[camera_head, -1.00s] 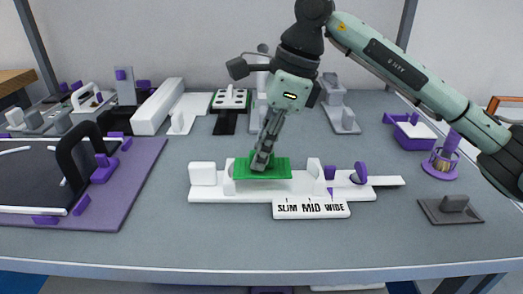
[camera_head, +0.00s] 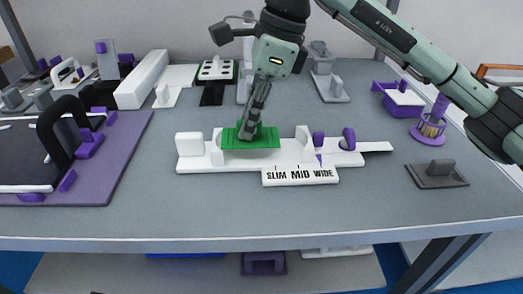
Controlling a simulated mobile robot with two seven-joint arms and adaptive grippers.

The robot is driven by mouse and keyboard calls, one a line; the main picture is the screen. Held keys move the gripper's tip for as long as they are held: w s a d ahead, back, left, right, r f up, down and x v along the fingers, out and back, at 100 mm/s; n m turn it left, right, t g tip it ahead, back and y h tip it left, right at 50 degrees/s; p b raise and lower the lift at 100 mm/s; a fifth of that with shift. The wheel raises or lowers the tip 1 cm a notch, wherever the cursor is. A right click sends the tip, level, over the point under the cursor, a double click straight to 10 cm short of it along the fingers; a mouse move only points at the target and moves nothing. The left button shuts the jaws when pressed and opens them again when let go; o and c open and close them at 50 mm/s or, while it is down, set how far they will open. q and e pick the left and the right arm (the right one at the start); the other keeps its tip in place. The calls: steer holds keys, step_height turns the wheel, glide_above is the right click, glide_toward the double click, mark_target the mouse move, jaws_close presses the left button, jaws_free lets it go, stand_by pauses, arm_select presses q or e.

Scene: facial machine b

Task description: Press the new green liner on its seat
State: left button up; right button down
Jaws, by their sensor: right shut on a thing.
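The green liner (camera_head: 262,143) is a flat green plate with a raised grip, on or just over the left part of the white fixture (camera_head: 225,163). I cannot tell whether it is fully down on its seat. My right gripper (camera_head: 247,132) points down from above and is shut on the liner's raised grip. The white fixture has upright white blocks and purple knobs (camera_head: 348,138), and a front label (camera_head: 300,175) reading "SLIM MID WIDE". My left gripper is not in view.
A purple board with a black handle (camera_head: 62,130) lies at left. White and grey fixtures (camera_head: 143,80) line the back. The table front is clear.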

steer(key=shift+f+b, duration=1.55)
steer(key=shift+f, duration=0.15)
stand_by(1.9)
steer(key=c, duration=1.5)
jaws_free()
steer(key=shift+r+p, duration=2.35)
steer(key=shift+r, duration=1.75)
